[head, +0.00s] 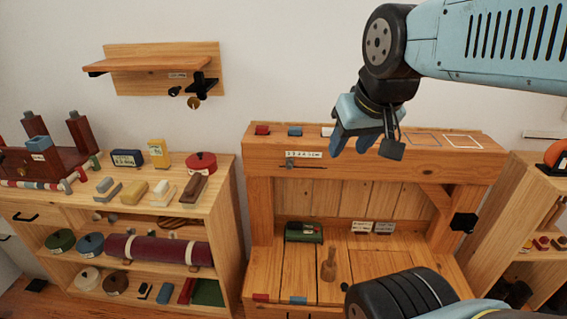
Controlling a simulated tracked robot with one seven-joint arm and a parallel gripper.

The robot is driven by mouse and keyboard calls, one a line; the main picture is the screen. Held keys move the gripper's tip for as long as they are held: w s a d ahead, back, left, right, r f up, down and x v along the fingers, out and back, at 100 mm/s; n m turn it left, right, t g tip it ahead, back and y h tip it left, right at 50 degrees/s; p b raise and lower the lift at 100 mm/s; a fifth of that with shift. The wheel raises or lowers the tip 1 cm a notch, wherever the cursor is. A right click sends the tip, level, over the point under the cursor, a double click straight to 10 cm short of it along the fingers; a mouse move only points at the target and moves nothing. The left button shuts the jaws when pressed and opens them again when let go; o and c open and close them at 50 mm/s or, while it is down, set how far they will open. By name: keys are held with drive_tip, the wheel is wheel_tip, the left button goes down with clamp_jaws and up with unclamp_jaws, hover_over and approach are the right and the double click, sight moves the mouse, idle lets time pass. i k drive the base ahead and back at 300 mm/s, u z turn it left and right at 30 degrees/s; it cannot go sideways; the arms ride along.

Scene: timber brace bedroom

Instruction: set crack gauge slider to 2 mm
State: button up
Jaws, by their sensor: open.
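The crack gauge (304,154) is a small white numbered strip on the front of the wooden bench's upper beam. A thin dark slot runs below it. A small grey slider (290,162) sits toward the left end of the slot; its exact reading is too small to tell. My gripper (352,146) is open and empty, in front of the beam to the right of the gauge, pointing down. It looks apart from the slider, and the gauge is not hidden by it.
A loaded shelf unit (225,163) stands left. The beam front around the gauge is clear.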

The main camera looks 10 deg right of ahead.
sight(289, 161)
drive_tip(key=u, duration=1.2)
drive_tip(key=i, duration=0.1)
drive_tip(key=z, duration=3.1)
drive_tip(key=k, duration=1.2)
drive_tip(key=u, duration=1.3)
drive_tip(key=i, duration=0.5)
